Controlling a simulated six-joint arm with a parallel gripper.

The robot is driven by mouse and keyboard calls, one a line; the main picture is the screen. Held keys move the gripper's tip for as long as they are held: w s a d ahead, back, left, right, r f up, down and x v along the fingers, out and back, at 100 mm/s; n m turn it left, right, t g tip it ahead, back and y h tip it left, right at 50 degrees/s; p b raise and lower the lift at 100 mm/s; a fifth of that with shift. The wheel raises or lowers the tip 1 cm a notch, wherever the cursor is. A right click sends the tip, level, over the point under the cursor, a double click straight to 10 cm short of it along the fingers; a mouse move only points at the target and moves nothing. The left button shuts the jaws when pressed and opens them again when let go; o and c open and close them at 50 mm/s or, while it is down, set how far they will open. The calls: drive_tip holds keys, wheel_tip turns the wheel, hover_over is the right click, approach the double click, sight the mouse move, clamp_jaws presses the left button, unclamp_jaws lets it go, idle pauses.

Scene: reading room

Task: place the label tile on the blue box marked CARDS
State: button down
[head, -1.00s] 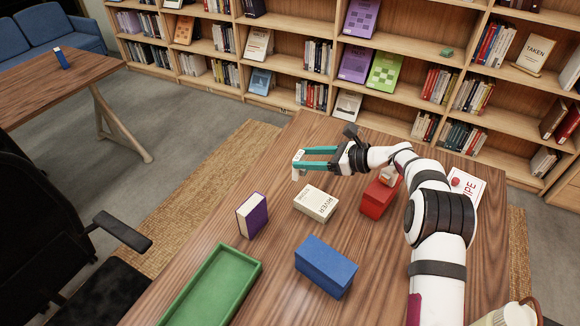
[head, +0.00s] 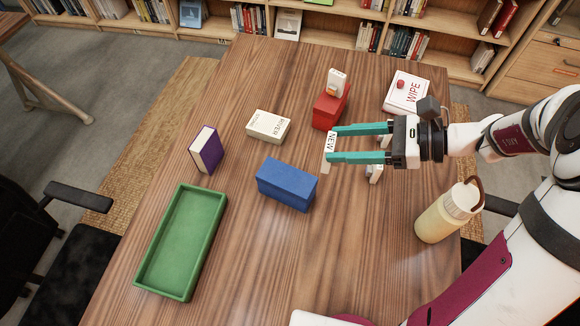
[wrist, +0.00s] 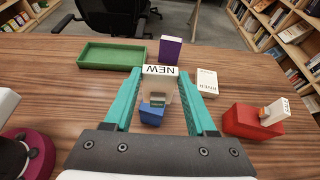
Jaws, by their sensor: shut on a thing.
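My gripper (head: 330,145) is shut on a white label tile (head: 328,156) reading NEW. The tile is held upright between the teal fingertips, above the table and to the upper right of the blue box (head: 287,185). The box is closed and stands on the table. No CARDS marking is readable. In the wrist view the tile (wrist: 160,71) shows its lettering upside down between the fingers. It hides part of the blue box (wrist: 151,116) beyond it. The tile and box look apart in the head view.
A red box (head: 326,112) carries a white and orange piece (head: 337,82). A RIVER book (head: 268,125), purple book (head: 206,150), green tray (head: 180,242), WIPE book (head: 407,92) and yellow jug (head: 447,217) stand around. Small white pieces (head: 376,173) show partly behind my gripper.

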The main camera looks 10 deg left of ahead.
drive_tip(key=a+f, duration=0.9)
drive_tip(key=shift+w+f, duration=0.2)
drive_tip(key=shift+w, duration=0.05)
drive_tip(key=shift+f, duration=0.15)
drive_tip(key=shift+c, duration=1.1)
unclamp_jaws()
